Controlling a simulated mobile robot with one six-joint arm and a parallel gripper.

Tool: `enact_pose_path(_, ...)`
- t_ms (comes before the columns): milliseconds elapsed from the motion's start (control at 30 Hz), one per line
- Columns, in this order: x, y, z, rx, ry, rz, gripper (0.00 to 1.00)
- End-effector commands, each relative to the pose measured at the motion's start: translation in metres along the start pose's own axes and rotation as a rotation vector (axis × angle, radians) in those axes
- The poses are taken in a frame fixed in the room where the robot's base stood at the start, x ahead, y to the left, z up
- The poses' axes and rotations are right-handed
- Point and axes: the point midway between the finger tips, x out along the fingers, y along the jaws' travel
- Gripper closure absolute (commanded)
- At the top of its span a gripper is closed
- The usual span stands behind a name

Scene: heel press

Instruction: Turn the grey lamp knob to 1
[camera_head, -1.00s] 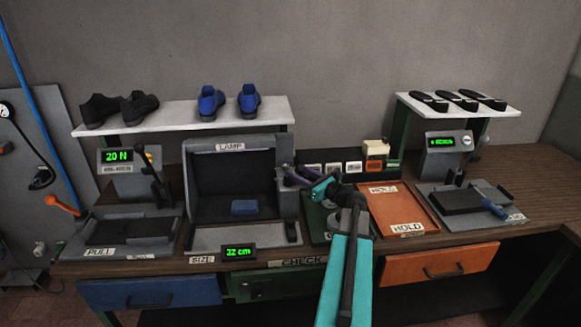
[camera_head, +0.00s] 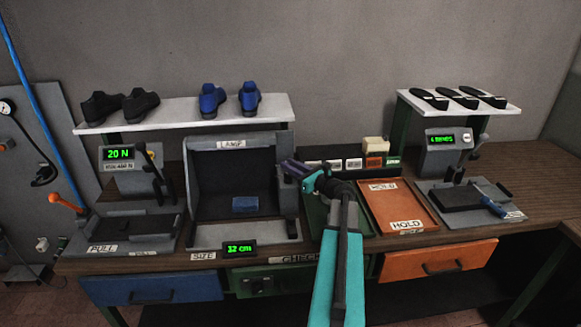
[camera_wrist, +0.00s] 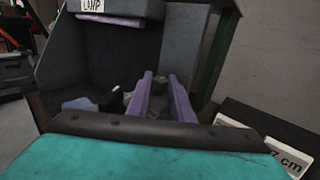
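The lamp box (camera_head: 235,180), a dark grey open-fronted housing labelled LAMP, stands left of centre on the bench. It also shows in the wrist view (camera_wrist: 100,45). My gripper (camera_head: 288,168) is at the right side of this box in the head view. In the wrist view my gripper (camera_wrist: 160,85) has two purple fingers with a gap between them, pointing at the box. Small grey parts show beside and between the fingertips, but I cannot tell which is the lamp knob. The knob and its setting are not readable in the head view.
A blue block (camera_head: 245,204) lies inside the box. An orange HOLD tray (camera_head: 400,212) is to the right. A white shelf (camera_head: 180,114) with shoes is above and behind.

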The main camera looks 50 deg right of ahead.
Motion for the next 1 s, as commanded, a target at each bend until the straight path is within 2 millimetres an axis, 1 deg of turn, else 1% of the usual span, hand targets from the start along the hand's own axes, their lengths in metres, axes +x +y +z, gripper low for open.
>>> enact_pose_path(33,-0.003,0.005,0.000,0.000,0.000,-0.001,1.00)
enact_pose_path(100,-0.001,0.001,0.000,0.000,0.000,0.000,1.00)
enact_pose_path(467,0.000,-0.002,0.000,-0.001,0.000,0.043,1.00)
enact_pose_path(667,0.001,-0.006,0.000,0.000,0.000,0.108,1.00)
enact_pose_path(1000,0.002,-0.012,0.000,0.000,0.000,0.276,1.00)
